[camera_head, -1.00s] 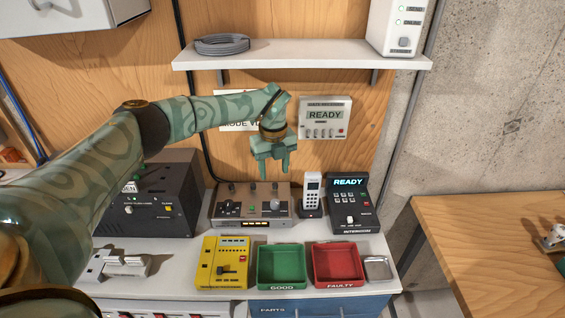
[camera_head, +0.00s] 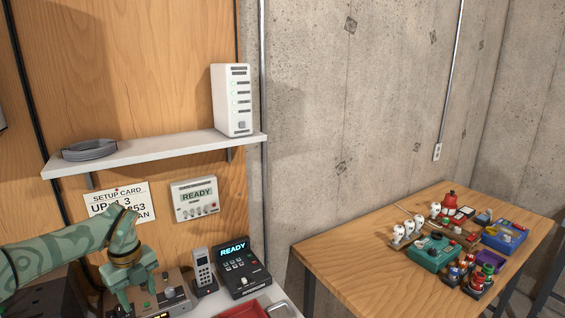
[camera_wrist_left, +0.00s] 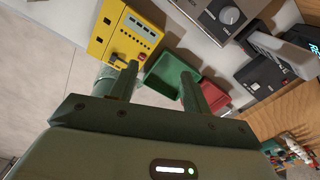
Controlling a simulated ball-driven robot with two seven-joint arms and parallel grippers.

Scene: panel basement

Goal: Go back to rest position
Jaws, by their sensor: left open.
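My left arm comes in from the left edge of the head view, patterned green. Its left gripper (camera_head: 137,298) hangs fingers down in front of the grey control unit (camera_head: 172,300) on the bench. In the left wrist view the two fingers of the gripper (camera_wrist_left: 160,88) stand apart with nothing between them. Beyond them are the green bin (camera_wrist_left: 172,72), the red bin (camera_wrist_left: 214,94) and the yellow panel box (camera_wrist_left: 122,36). My right gripper shows in no view.
A white shelf (camera_head: 160,153) with a coiled cable (camera_head: 90,150) and a white device (camera_head: 232,100) is above the bench. A handset (camera_head: 203,270) and an intercom (camera_head: 240,265) reading READY stand right of the gripper. A wooden table (camera_head: 345,265) with small items is at the right.

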